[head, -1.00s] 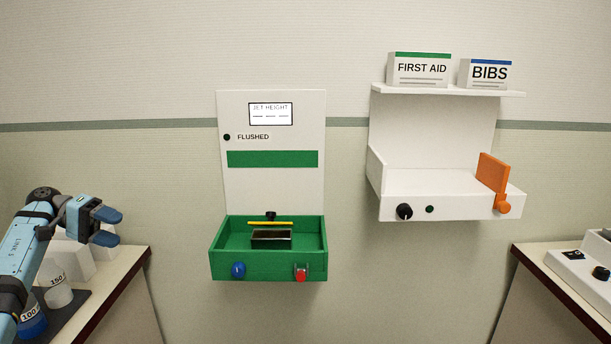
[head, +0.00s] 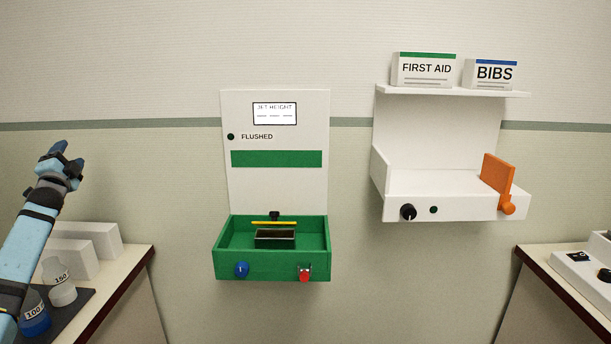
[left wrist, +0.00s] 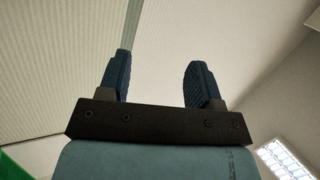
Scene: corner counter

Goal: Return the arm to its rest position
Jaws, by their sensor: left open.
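My left arm comes in from the left edge of the head view, blue and black, and points upward. Its left gripper (head: 64,157) is raised above the left counter, in front of the wall. In the left wrist view the two dark blue fingers of the gripper (left wrist: 157,80) stand apart with nothing between them. Behind them are only wall and ceiling. My right gripper is not in view.
A green-trayed wall unit (head: 272,262) hangs in the middle, with a blue knob and a red switch. A white wall unit (head: 455,208) with an orange lever is to its right. The left counter (head: 128,262) holds bottles (head: 60,283) and white blocks (head: 95,236). Another counter (head: 560,285) is at right.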

